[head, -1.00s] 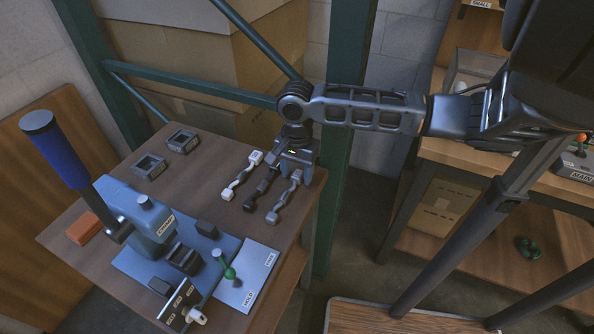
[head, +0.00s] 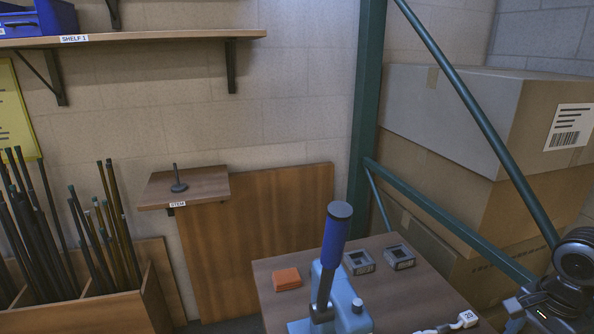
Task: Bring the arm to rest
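My arm shows only at the right edge of the head view, as a dark round joint with my gripper's body (head: 540,311) below it, at the bottom right corner. The fingertips are not clearly visible, and I cannot tell whether they hold anything. The gripper is over or beside the right part of the wooden worktable (head: 415,292). A white part with a tag reading 20 (head: 466,319) lies on the table just left of it, cut by the bottom edge.
A press with a blue handle (head: 336,240), an orange block (head: 287,279) and two grey square holders (head: 358,263) (head: 399,257) stand on the table. A green post (head: 368,120) and cartons (head: 450,115) are behind. A small STEM shelf (head: 200,185) and a rod bin (head: 150,290) are left.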

